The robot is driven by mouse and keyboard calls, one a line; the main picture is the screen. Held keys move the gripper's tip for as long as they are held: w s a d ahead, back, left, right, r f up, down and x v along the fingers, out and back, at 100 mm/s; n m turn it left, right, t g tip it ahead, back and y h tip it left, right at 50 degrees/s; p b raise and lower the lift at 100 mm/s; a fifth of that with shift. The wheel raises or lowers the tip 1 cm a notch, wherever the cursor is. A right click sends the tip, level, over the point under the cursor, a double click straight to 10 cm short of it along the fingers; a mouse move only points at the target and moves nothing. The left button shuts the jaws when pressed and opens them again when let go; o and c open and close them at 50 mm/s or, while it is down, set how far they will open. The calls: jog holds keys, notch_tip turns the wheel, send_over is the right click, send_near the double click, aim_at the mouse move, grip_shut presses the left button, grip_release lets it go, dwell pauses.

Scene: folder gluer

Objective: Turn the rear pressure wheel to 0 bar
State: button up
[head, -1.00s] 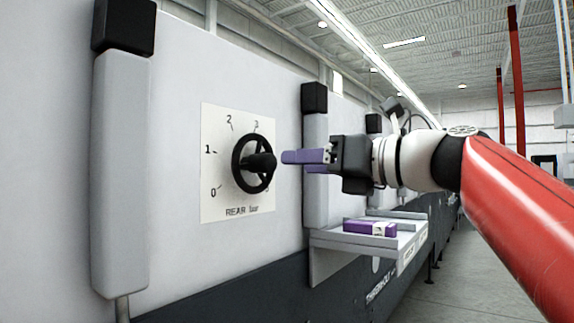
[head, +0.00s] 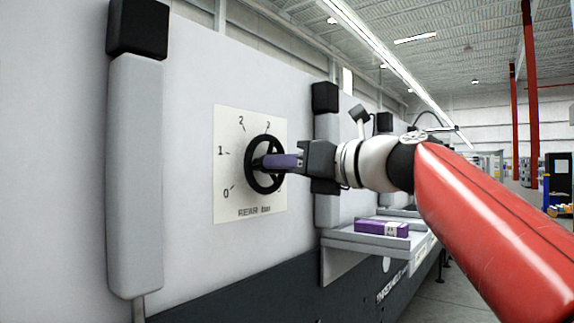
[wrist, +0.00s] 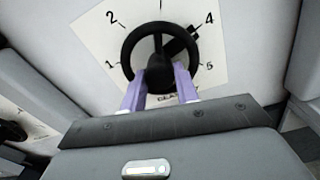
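The rear pressure wheel (head: 254,179) is a black handwheel with a knob at its hub, on a white dial plate (head: 232,198) marked "REAR bar". Numbers 0, 1, 2 and 3 show left and above it. In the wrist view the wheel (wrist: 127,55) has a thick dark spoke reaching towards the 4. My gripper (head: 268,161) has purple fingers and is at the wheel's hub. In the wrist view my gripper (wrist: 160,78) has its fingers apart, one on each side of the knob. Contact cannot be made out.
A grey post with a black cap (head: 136,180) stands left of the dial, another (head: 326,165) just right of it. A grey shelf (head: 345,240) with a purple-and-white box (head: 381,228) juts out below my gripper. The wrist view shows another dark wheel (wrist: 12,131) at the left edge.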

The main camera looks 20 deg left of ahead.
jog(key=c, duration=0.3)
jog(key=shift+n, duration=0.4)
jog(key=shift+m+b, duration=3.25)
jog(key=shift+m, duration=13.25)
jog(key=shift+f, duration=0.1)
